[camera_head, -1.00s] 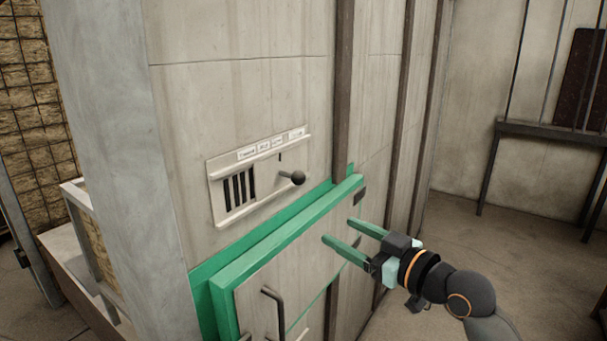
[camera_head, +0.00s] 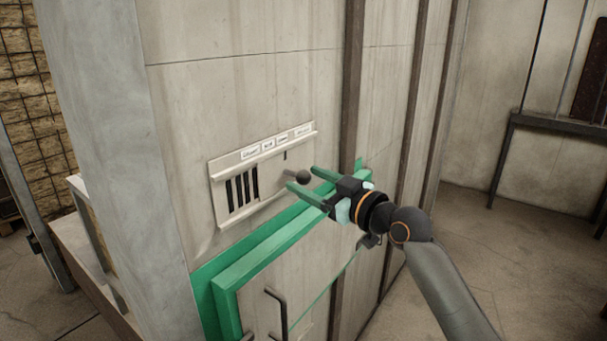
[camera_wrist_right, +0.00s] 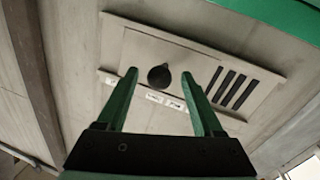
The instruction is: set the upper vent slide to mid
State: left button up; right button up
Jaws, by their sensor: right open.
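The upper vent slide is a pale plate (camera_head: 225,196) on the furnace wall, with dark slots at its left and small white labels along its top rail. Its dark round knob (camera_head: 303,177) stands out on a short stem, right of the slots. My right gripper (camera_head: 301,178) is open, its two green fingers pointing at the knob. In the right wrist view the knob (camera_wrist_right: 160,77) shows between and just beyond the fingertips (camera_wrist_right: 158,73), with no clear contact. The label text is too small to read. My left gripper is not in view.
A green-framed door (camera_head: 228,291) with a dark bar handle (camera_head: 277,312) lies below the vent. Dark vertical ribs (camera_head: 352,80) run up the wall to the right. A dark metal table (camera_head: 560,123) stands far right, with open floor before it.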

jog(key=shift+x, duration=1.05)
grip_shut()
dwell(0.8)
